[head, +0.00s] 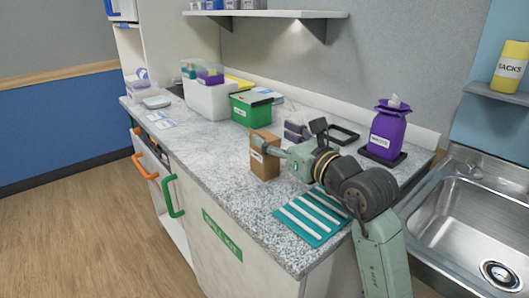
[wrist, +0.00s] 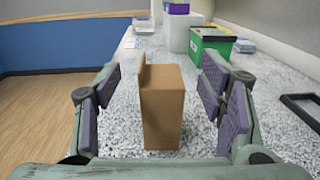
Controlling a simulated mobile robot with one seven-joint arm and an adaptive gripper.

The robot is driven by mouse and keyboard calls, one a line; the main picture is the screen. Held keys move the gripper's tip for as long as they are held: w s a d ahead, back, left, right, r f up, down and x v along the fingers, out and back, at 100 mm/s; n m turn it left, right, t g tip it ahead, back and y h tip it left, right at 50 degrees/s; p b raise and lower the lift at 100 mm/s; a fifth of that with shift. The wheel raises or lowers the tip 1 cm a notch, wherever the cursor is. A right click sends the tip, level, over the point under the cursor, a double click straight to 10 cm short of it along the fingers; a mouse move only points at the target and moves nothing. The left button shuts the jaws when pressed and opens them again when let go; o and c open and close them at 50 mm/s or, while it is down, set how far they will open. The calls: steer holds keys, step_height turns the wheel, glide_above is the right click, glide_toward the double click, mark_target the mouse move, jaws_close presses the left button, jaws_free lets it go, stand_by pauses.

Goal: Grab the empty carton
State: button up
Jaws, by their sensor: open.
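A brown cardboard carton (head: 265,160) stands upright on the speckled counter, with a pale label on its left side. It also shows in the wrist view (wrist: 163,108), in the middle between my fingers. Its inside does not show, so I cannot tell that it is empty. My gripper (head: 285,142) is open in the head view, and the carton lies at its fingers. In the wrist view my gripper (wrist: 160,95) has a purple-padded finger on each side of the carton, with a gap visible on both sides.
A green box (head: 243,110) with a dark lid and a white bin (head: 205,100) stand farther back. A purple bag (head: 388,132) stands on a dark tray at right. A teal striped mat (head: 312,217) lies near the front edge. A sink (head: 480,215) is at right.

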mark_target(266, 136)
steer(key=p+x, duration=0.2)
steer(key=x, duration=0.2)
steer(key=shift+w+a+f, duration=0.1)
steer(key=shift+w, duration=0.2)
steer(key=shift+w+a+f, duration=0.1)
steer(key=shift+w, duration=0.1)
steer(key=shift+c, duration=0.5)
steer(key=c, duration=0.9)
steer(key=shift+c, duration=0.2)
